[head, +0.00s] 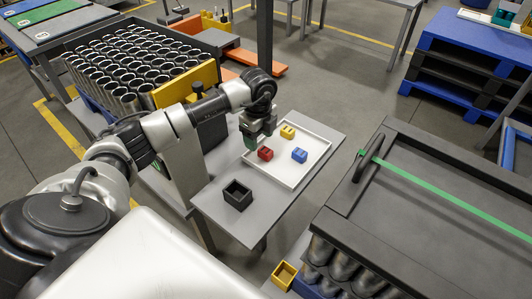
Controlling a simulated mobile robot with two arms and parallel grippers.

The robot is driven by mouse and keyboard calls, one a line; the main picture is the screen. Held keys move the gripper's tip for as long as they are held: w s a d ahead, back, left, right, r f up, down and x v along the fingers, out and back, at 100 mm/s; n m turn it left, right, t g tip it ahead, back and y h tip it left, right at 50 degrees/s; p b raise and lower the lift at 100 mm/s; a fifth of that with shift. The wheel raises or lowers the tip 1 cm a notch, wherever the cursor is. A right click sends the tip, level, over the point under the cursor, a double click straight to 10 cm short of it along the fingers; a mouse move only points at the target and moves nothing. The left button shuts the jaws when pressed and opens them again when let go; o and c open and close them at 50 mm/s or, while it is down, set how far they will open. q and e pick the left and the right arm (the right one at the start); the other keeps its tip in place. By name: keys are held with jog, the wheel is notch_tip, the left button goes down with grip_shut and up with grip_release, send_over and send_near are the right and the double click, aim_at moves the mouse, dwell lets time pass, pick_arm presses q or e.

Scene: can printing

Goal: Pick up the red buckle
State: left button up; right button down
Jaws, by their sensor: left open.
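The red buckle (265,154) lies on the white tray (293,180) on a small grey table. A yellow buckle (287,132) and a blue buckle (299,155) lie on the same tray, behind it and to its right. My left gripper (251,147) is just left of the red buckle, pointing down over the tray's left edge. It is open, and nothing shows in it. I cannot tell its exact height above the tray. My right gripper is out of view.
A small black open box (238,195) stands on the grey table (246,232), in front of the tray. A crate of metal cans (140,65) stands at the back left. A large dark rack with a green strap (440,195) stands close on the right. The tray's front part is clear.

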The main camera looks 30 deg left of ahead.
aim_at(260, 148)
pick_arm(q)
notch_tip(260, 148, down, 5)
jog(key=shift+w+d+r, duration=0.1)
jog(key=shift+w+r, duration=0.05)
jog(key=shift+r, duration=0.1)
jog(key=c, duration=1)
